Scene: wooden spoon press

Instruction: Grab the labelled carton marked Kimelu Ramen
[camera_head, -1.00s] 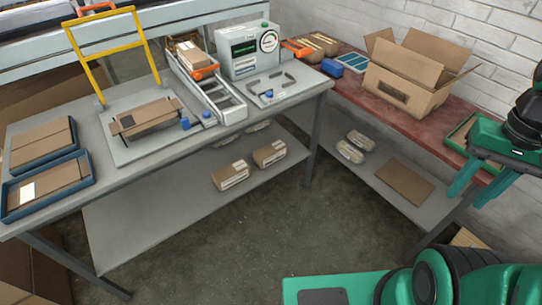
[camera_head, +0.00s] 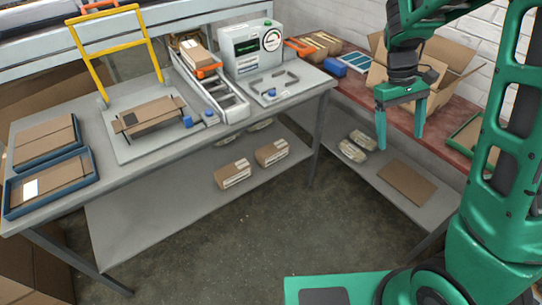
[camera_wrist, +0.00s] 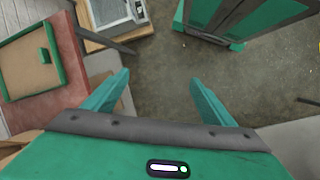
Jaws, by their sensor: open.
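Two small brown cartons with white labels stand on the lower shelf of the left bench, one to the left (camera_head: 233,174) and one to the right (camera_head: 271,152). Another brown carton (camera_head: 196,56) sits on the small conveyor above. The print is too small to read, so I cannot tell which is marked Kimelu Ramen. My gripper (camera_head: 400,138) is open and empty, fingers pointing down, in front of the red bench and well right of the shelf cartons. The wrist view shows the spread fingers (camera_wrist: 160,80) with nothing between them.
Bench legs and the grey tabletop (camera_head: 60,130) border the lower shelf (camera_head: 160,222). The red bench (camera_head: 445,136) carries a large open box (camera_head: 445,72) and a green tray (camera_head: 466,135). Pale packs (camera_head: 352,151) lie beneath it. The floor (camera_head: 270,225) between is clear.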

